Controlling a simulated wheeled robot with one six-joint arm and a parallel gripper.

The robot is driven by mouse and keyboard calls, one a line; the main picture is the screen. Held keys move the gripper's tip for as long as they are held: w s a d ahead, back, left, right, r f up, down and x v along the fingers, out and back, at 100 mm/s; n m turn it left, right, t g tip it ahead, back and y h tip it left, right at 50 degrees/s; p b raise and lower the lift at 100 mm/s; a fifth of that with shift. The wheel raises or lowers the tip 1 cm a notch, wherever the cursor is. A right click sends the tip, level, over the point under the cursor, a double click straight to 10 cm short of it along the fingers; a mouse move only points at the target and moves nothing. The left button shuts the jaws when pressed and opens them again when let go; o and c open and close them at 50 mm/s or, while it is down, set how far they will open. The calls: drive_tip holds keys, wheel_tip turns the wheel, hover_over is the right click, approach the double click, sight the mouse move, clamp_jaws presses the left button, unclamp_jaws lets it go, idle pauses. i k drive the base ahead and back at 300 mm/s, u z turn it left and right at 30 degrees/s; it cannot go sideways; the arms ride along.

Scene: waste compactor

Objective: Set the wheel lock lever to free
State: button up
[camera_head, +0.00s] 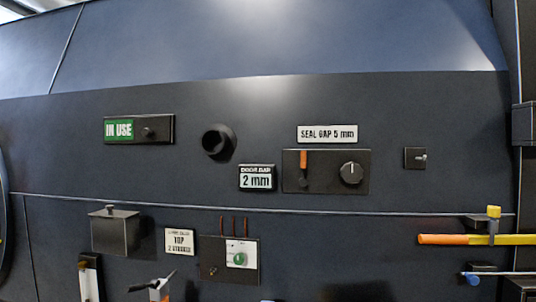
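No label in view reads wheel lock, so I cannot tell which lever is the wheel lock lever. An upright orange-tipped lever (303,162) sits on a dark panel (328,184) below a "SEAL GAP 5 mm" sign. At the bottom left, a black handle on a pale mount (158,288) is cut off by the frame edge. My gripper is not in view.
A round knob (351,173) is on the same dark panel. An orange-and-yellow bar (470,239) sticks out at right.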

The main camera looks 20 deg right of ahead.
sight(303, 182)
drive_tip(key=u, duration=0.85)
drive_tip(key=i, duration=1.15)
drive_tip(key=z, duration=0.8)
